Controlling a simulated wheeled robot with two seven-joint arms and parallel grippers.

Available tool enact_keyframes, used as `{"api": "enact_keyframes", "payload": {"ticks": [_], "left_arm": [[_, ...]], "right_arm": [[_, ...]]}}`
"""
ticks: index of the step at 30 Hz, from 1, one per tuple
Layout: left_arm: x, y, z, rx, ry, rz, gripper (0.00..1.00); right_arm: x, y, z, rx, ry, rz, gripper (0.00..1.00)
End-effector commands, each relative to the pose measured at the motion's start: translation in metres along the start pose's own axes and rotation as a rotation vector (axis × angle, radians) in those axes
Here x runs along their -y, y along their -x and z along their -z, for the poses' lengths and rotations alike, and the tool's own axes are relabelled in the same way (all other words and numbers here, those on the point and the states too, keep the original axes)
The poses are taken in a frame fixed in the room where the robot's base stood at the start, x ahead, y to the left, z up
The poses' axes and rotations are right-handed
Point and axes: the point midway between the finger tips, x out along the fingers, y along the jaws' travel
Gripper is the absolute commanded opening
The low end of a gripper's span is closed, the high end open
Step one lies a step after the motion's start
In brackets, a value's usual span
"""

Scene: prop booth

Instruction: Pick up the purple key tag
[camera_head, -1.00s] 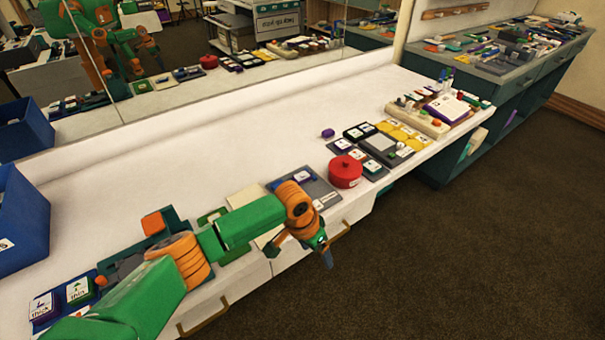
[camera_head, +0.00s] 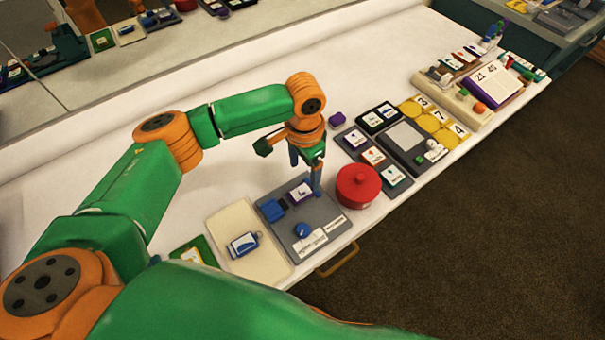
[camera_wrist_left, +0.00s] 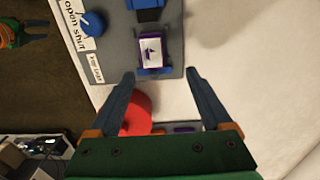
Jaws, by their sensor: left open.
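The purple key tag (camera_head: 301,193), with a white label face, lies on the grey board (camera_head: 272,211) near the table's front edge. In the left wrist view the tag (camera_wrist_left: 152,50) shows whole, lying flat just beyond the fingertips. My left gripper (camera_head: 305,172) is open and empty, pointing down above the board's far right part. In the left wrist view its fingers (camera_wrist_left: 161,75) stand wide apart, with the tag ahead of the gap between them. In the head view one finger partly covers the tag's right side. My right gripper is not in view.
A red lidded pot (camera_head: 358,186) stands close to the board's right side. A blue tag (camera_head: 243,244) lies on a cream tray left of the board. A blue knob (camera_head: 302,231) sits on the board. A small purple block (camera_head: 337,119) lies behind.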

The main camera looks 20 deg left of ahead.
Motion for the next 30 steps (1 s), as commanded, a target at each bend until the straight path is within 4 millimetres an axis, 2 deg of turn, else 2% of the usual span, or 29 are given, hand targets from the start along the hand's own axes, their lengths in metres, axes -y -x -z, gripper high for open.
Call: {"api": "enact_keyframes", "payload": {"ticks": [5,7,10,15,17,24,25,30], "left_arm": [[-0.004,-0.031,-0.011,0.005,-0.001,-0.001,0.82],[-0.004,-0.045,-0.01,0.002,0.001,0.0,0.82],[-0.004,-0.054,-0.009,-0.001,0.0,0.001,0.82],[-0.004,-0.054,-0.009,-0.001,-0.001,0.001,0.82],[-0.004,-0.054,-0.009,-0.001,-0.001,0.001,0.69],[-0.004,-0.054,-0.009,-0.002,0.0,0.001,0.04],[-0.004,-0.054,-0.009,-0.002,0.0,0.001,0.0],[-0.004,-0.054,-0.009,-0.002,0.0,0.001,0.0]], "right_arm": [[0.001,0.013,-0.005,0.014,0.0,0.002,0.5],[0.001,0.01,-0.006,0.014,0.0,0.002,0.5],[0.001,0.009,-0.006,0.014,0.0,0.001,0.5],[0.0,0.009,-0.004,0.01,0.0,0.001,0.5],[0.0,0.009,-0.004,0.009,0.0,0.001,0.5],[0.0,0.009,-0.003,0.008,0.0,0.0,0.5],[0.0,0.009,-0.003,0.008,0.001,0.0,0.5],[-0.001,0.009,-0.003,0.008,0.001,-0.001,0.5]]}}
